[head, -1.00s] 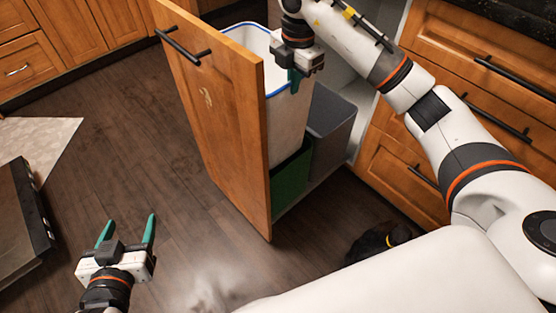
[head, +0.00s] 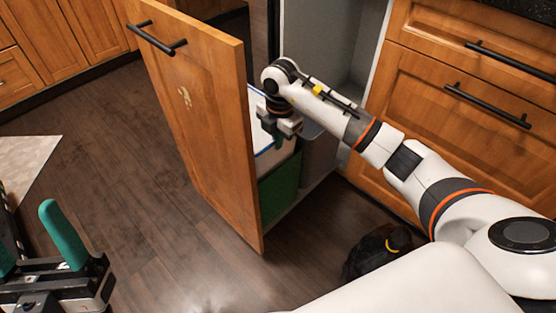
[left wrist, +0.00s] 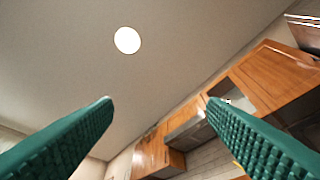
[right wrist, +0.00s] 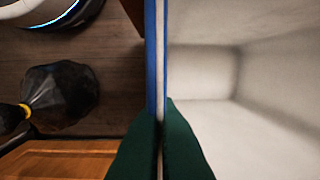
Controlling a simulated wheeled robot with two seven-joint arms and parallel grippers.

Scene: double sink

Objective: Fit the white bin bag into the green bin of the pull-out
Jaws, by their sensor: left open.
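The white bin bag (head: 284,150) has a blue rim and stands open and upright, its lower part down inside the green bin (head: 280,187) of the pull-out. The cabinet front hides much of both. My right gripper (head: 279,137) points down at the bag's rim. In the right wrist view the fingers (right wrist: 160,112) are closed on either side of the blue rim, with the bag's pale inside (right wrist: 205,75) to the right. My left gripper (head: 28,232) is open and empty at the lower left of the head view; its wrist view shows both fingers apart against the ceiling.
The wooden pull-out front (head: 195,120) with a black handle stands left of the bins. A grey bin (head: 319,155) is beside the green one. A black tied bag (head: 372,255) lies on the floor near the drawers.

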